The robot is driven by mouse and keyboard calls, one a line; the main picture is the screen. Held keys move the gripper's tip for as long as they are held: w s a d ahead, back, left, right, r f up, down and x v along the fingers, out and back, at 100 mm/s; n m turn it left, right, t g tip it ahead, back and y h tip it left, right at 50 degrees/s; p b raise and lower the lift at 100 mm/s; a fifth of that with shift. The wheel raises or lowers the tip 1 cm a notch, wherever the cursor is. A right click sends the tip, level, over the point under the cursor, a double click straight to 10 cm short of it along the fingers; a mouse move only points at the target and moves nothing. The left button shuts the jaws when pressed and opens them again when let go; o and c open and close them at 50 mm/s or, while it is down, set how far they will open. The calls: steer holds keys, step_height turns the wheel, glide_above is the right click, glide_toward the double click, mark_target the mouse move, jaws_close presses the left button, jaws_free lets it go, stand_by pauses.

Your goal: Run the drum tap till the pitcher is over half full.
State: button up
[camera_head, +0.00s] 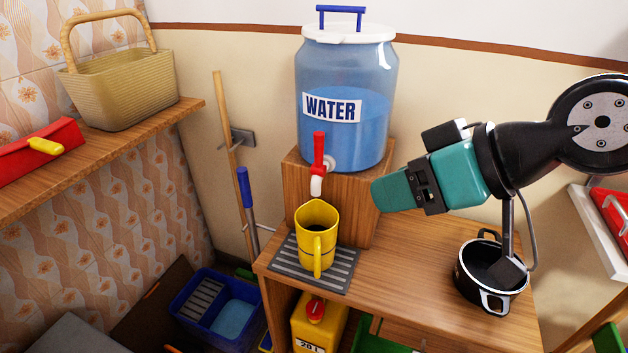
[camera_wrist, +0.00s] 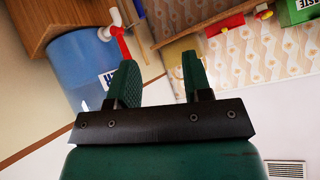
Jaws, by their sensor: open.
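The blue see-through water drum (camera_head: 345,140) stands on a wooden block (camera_head: 353,205), with a water level showing inside. Its tap has an upright red lever (camera_head: 319,148) and a white spout (camera_head: 316,186); no stream shows. The yellow pitcher (camera_head: 316,232) stands upright below the spout on a grey slatted mat (camera_head: 285,262). Its inside looks dark, and I cannot tell its level. My gripper (camera_head: 378,193) is open and empty, right of the tap and apart from it. In the wrist view, the red lever (camera_wrist: 122,42) shows beyond the left finger of my gripper (camera_wrist: 160,75).
A black pot (camera_head: 490,275) sits on the wooden table (camera_head: 400,265) below my arm. A basket (camera_head: 118,85) and a red box (camera_head: 35,150) are on the left shelf. A broom handle (camera_head: 232,150) leans behind. A blue bin (camera_head: 220,308) stands on the floor.

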steer(key=w+a+f+t+y+b, duration=0.2)
steer(key=w+f+t+b, duration=0.2)
steer(key=w+f+b, duration=0.15)
steer(key=m+t+p, duration=0.1)
steer(key=t, duration=0.4)
glide_toward(322, 142)
steer(key=p+x, duration=0.7)
steer(key=p, duration=0.1)
steer(key=p+x, duration=0.4)
steer(key=shift+w+a+r, duration=0.25)
steer(key=shift+w+r, duration=0.05)
steer(key=shift+w+a+f+p, duration=0.25)
steer(key=shift+w+a+p, duration=0.1)
steer(key=shift+w, duration=0.1)
jaws_close()
